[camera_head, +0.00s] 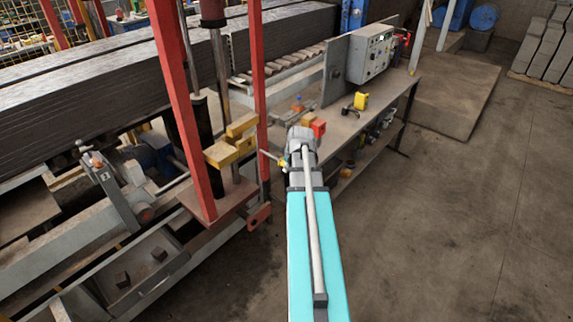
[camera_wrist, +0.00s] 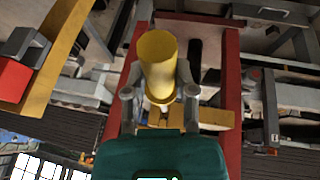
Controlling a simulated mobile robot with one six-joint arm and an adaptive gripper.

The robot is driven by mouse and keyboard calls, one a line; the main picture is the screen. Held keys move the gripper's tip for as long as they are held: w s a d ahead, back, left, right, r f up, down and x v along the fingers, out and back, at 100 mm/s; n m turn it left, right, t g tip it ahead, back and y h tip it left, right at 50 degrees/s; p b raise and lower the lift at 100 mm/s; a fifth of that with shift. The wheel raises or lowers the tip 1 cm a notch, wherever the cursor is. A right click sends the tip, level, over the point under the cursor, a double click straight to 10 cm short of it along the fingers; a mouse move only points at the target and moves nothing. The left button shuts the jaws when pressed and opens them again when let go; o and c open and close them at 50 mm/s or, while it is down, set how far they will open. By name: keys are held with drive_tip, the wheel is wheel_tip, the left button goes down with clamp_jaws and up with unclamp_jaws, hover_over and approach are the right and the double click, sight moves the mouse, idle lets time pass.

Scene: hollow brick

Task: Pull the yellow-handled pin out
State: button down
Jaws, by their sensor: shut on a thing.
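The yellow-handled pin shows its yellow cylindrical handle in the wrist view (camera_wrist: 157,62), between the two grey fingers of my gripper (camera_wrist: 160,82). My gripper is shut on the handle, with one finger on each side. In the head view my gripper (camera_head: 284,161) is at the end of my teal arm, right of the red post (camera_head: 261,100). A small yellow part of the pin (camera_head: 282,163) shows there, with a thin light rod pointing left toward the post. I cannot tell whether the rod's far end sits in a hole.
Yellow blocks (camera_head: 221,154) sit on the red-framed machine left of my gripper. A bench (camera_head: 352,122) with a grey control box (camera_head: 371,53) and small yellow and red items stands behind and to the right. The concrete floor (camera_head: 455,220) at right is clear.

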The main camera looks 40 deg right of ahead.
drive_tip(key=shift+s, duration=0.9)
drive_tip(key=shift+f, duration=0.15)
